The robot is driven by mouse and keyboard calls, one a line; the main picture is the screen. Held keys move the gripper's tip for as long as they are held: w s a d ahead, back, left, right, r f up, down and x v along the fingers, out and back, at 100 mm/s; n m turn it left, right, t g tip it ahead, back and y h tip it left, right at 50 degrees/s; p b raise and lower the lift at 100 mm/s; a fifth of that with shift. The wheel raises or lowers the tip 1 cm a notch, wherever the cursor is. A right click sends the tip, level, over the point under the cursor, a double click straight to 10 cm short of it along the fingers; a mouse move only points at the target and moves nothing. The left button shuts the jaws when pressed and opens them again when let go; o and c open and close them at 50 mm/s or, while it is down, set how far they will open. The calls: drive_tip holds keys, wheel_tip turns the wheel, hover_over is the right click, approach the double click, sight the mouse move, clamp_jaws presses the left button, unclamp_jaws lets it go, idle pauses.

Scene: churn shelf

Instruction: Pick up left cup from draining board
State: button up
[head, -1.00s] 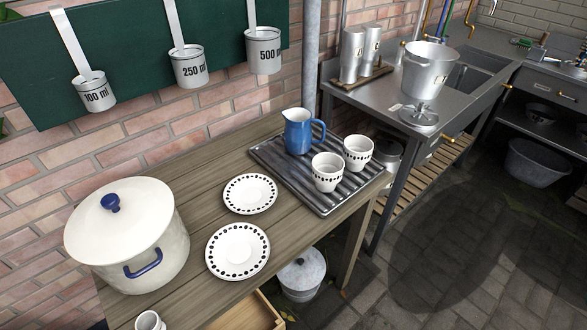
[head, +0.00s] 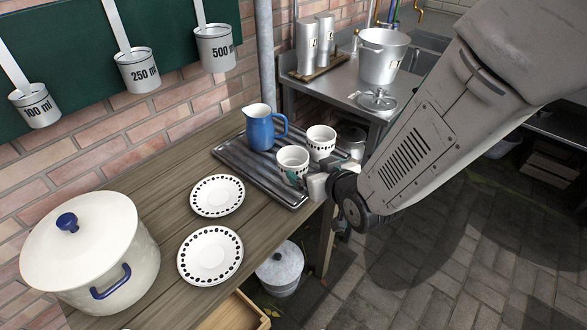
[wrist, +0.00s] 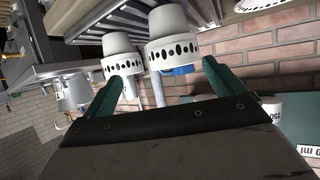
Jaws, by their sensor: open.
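The left cup (head: 292,162), white with a band of dark dots, stands upright on the ridged metal draining board (head: 228,158). The similar right cup (head: 320,141) stands just behind and to its right. My gripper (head: 297,178) is at the front side of the left cup, partly covering its lower part. In the wrist view the picture is turned over; the left cup (wrist: 172,47) shows between and beyond the green fingers of my open gripper (wrist: 161,73). The right cup (wrist: 119,58) shows beyond the other finger. Contact with a cup cannot be told.
A blue jug (head: 260,130) stands on the board behind the cups. Two dotted plates (head: 210,255) and a white lidded pot (head: 85,250) are on the wooden table (head: 165,205) to the left. A metal sink counter (head: 340,95) lies behind.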

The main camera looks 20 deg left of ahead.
sight(287, 158)
drive_tip(key=shift+s+a+f+y, duration=0.3)
drive_tip(key=shift+s+a+f, duration=0.05)
drive_tip(key=shift+a, duration=0.25)
drive_tip(key=shift+a+f, duration=0.15)
drive_tip(key=shift+a, duration=0.2)
drive_tip(key=x, duration=0.7)
drive_tip(key=shift+w+a, duration=0.15)
drive_tip(key=shift+a, duration=0.05)
drive_tip(key=c, duration=1.1)
drive_tip(key=shift+r, duration=0.2)
